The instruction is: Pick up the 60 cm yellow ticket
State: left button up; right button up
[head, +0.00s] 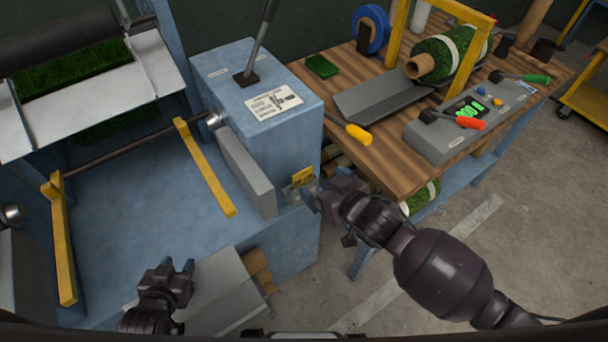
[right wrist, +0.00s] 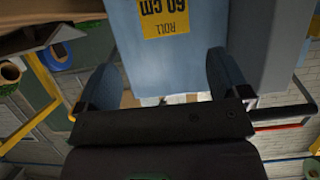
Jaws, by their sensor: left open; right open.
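The yellow ticket (head: 302,175) stands in a small grey holder (head: 291,194) on the right side of the blue machine. In the right wrist view the yellow ticket (right wrist: 163,18) reads "ROLL 60 CM" upside down, at the top edge and partly cut off. My right gripper (head: 322,190) is open beside the holder, just right of the ticket. In the right wrist view its two fingers (right wrist: 163,82) are spread, with the ticket above and beyond them and nothing gripped. My left gripper (head: 176,272) is open and empty, low at the left, over the machine's front.
The blue machine (head: 285,135) has a lever, a white label and yellow bars (head: 205,168). A wooden table (head: 375,160) on the right holds a turf roll (head: 450,55), a grey control box (head: 465,130) and a yellow-handled tool (head: 357,133). Grey floor lies open at lower right.

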aim_at(303, 173)
jog(key=x, duration=0.5)
jog(key=shift+a, duration=0.1)
jog(key=x, duration=0.3)
jog(key=shift+w+a+f, duration=0.15)
jog(key=shift+a, duration=0.25)
jog(key=shift+w+a+f, duration=0.3)
jog(key=shift+w+a, duration=0.05)
jog(key=shift+w, duration=0.2)
jog(key=c, duration=1)
jog(key=shift+r, duration=0.1)
